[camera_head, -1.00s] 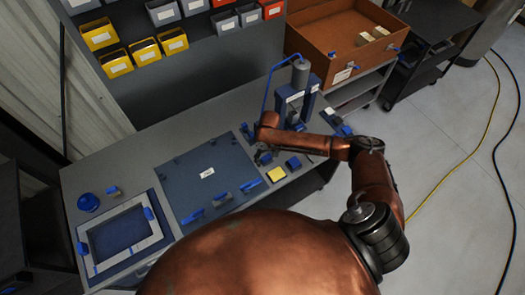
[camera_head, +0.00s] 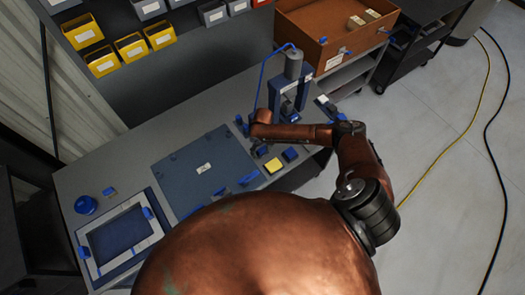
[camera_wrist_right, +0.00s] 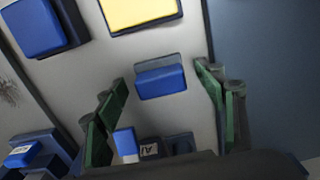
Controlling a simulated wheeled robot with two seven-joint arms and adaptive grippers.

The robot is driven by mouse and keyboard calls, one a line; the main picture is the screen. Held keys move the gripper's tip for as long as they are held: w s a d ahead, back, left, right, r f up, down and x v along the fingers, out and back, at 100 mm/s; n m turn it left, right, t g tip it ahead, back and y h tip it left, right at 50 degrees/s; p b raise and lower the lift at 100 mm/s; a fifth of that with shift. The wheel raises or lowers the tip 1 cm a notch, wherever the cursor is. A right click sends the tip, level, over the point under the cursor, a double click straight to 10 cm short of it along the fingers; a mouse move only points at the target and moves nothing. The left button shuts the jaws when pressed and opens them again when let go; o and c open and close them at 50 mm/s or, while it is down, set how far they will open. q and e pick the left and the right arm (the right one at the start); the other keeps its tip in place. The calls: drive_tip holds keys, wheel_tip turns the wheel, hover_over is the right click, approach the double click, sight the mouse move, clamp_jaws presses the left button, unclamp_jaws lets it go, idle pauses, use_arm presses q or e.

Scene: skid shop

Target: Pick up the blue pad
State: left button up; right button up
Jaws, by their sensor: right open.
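A square blue pad (camera_head: 290,154) lies on the grey bench beside a yellow pad (camera_head: 273,165). In the right wrist view this blue pad (camera_wrist_right: 38,25) is at the upper left, outside my fingers, and the yellow pad (camera_wrist_right: 140,10) is at the top. A smaller blue block with a grey back (camera_wrist_right: 161,82) shows between the two green fingers of my right gripper (camera_wrist_right: 160,77). The fingers are spread apart, with gaps on both sides of that block. In the head view the arm hides most of the right gripper (camera_head: 252,135). My left gripper is not in view.
A dark blue-grey mat (camera_head: 200,170) lies left of the gripper, with blue pieces along its near edge. A blue press (camera_head: 290,90) stands behind the arm. A white-framed tray (camera_head: 145,245) is at the left. A brown box (camera_head: 320,50) stands behind.

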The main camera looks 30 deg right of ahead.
drive_tip(key=c, duration=1.3)
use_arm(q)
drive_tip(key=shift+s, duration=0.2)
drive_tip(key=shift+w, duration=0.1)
use_arm(e)
drive_tip(key=shift+r, duration=0.55)
use_arm(q)
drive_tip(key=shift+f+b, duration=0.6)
drive_tip(key=shift+b, duration=0.05)
use_arm(e)
drive_tip(key=s+a+r, duration=0.2)
drive_tip(key=s+r, duration=0.2)
drive_tip(key=s+a+r, duration=0.2)
drive_tip(key=s+r, duration=0.2)
drive_tip(key=s+a+r, duration=0.1)
drive_tip(key=s+r, duration=0.3)
drive_tip(key=shift+s+a, duration=0.35)
drive_tip(key=shift+a, duration=0.05)
